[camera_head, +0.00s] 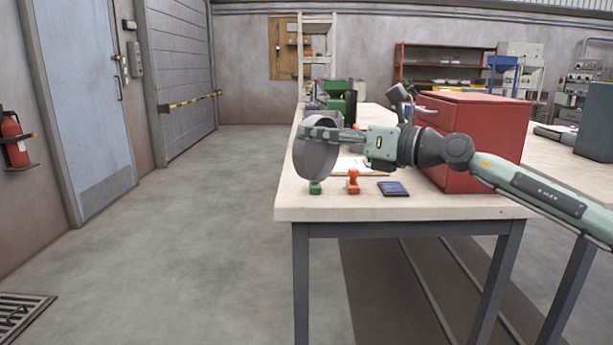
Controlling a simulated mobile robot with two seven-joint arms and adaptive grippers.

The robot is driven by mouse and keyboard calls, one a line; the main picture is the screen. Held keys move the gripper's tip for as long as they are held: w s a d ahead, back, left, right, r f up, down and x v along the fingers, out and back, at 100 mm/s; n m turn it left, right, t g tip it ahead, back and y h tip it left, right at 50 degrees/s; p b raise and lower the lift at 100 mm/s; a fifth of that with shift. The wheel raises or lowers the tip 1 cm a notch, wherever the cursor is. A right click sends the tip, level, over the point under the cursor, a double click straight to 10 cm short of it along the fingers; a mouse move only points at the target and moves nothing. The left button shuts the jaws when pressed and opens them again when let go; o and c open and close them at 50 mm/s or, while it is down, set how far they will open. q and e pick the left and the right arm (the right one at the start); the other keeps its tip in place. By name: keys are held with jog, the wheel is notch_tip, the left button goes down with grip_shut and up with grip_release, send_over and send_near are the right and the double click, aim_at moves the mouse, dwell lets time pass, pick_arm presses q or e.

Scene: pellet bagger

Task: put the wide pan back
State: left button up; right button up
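The wide pan (318,163) is a grey round dish, tipped up on its side at the left end of the workbench. My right gripper (312,132) reaches in from the right, with its fingers across the pan's upper rim, and appears shut on it. The pan hangs over the bench's left edge area, above a green stamp; whether its lower rim touches the bench cannot be told. My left gripper is not in view.
The workbench (440,208) carries a green stamp (314,187), a red stamp (353,182), a dark blue pad (392,188) and a red cabinet (490,125). A green machine (337,92) and a pale shelf rack (316,25) stand behind.

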aim_at(316, 147)
jog(key=shift+s+d+f+m+t+h, duration=0.1)
jog(key=shift+d+f+m+t+h, duration=0.1)
jog(key=shift+f, duration=0.3)
jog(key=shift+s+d+f+m+t+h, duration=0.1)
jog(key=shift+f+m+t+h, duration=0.1)
jog(key=shift+f, duration=0.3)
jog(key=shift+s+d+f+m+t+h, duration=0.1)
jog(key=shift+d+f+t, duration=0.1)
jog(key=shift+f, duration=0.3)
jog(key=s+d+f+m+t+h, duration=0.2)
jog(key=s+d+f+m+h, duration=0.1)
jog(key=f, duration=0.6)
jog(key=s+d+f+m+t+h, duration=0.3)
jog(key=s+f, duration=0.3)
jog(key=f, duration=0.3)
jog(key=shift+d+f+h, duration=0.2)
jog(key=shift+d+h, duration=0.35)
jog(key=shift+h, duration=0.15)
jog(key=s+d+f+m+h, duration=0.1)
jog(key=s+d+f+h, duration=0.1)
jog(key=s, duration=0.2)
jog(key=s+d+f+m+h, duration=0.1)
jog(key=s+d+f+h, duration=0.1)
jog(key=s+f, duration=0.1)
jog(key=s+d+f+m+t+h, duration=0.1)
jog(key=s+d+f+m+h, duration=0.1)
jog(key=s+d+f, duration=0.1)
jog(key=shift+s+f, duration=0.15)
jog(key=shift+s, duration=0.75)
